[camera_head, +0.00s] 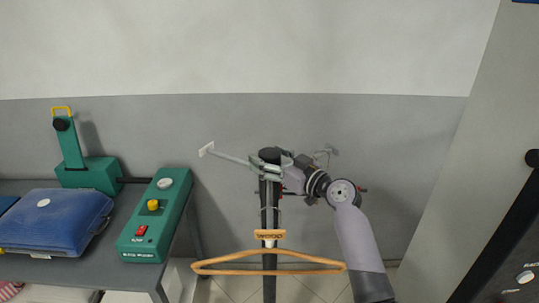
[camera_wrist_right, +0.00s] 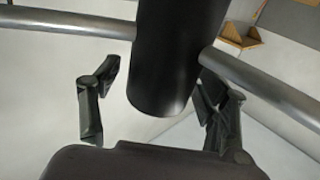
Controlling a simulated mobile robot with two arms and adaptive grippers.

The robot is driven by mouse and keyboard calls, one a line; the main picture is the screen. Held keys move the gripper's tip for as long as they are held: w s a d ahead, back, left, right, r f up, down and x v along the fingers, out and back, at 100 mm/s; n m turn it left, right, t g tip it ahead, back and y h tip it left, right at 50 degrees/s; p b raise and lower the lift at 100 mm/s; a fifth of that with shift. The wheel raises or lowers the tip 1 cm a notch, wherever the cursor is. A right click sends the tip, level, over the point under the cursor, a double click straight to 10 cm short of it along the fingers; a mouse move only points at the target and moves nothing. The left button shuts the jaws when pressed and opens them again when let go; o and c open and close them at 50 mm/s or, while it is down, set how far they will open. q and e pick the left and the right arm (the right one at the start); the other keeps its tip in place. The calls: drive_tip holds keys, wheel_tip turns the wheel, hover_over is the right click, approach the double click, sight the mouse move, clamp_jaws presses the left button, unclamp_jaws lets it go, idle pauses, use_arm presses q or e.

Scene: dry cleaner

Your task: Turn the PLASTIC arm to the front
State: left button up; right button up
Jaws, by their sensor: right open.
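A dark stand (camera_head: 269,210) rises in the middle of the head view, with arms at its top. A front arm carries a tan WOOD sign (camera_head: 269,234) and a wooden hanger (camera_head: 215,268). A pale arm (camera_head: 230,158) points left to a small white plate (camera_head: 207,149), its lettering unreadable from here. My right gripper (camera_head: 268,170) is at the stand's top, coming from the right. In the wrist view its open fingers (camera_wrist_right: 155,100) lie either side of the black post (camera_wrist_right: 172,60); metal rods show left (camera_wrist_right: 70,22) and right (camera_wrist_right: 265,88). Contact is unclear. No PLASTIC label is readable.
A grey wall is behind the stand. A pale panel (camera_head: 450,190) stands at right.

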drive_tip(key=shift+c, duration=0.6)
clamp_jaws()
idle(0.4)
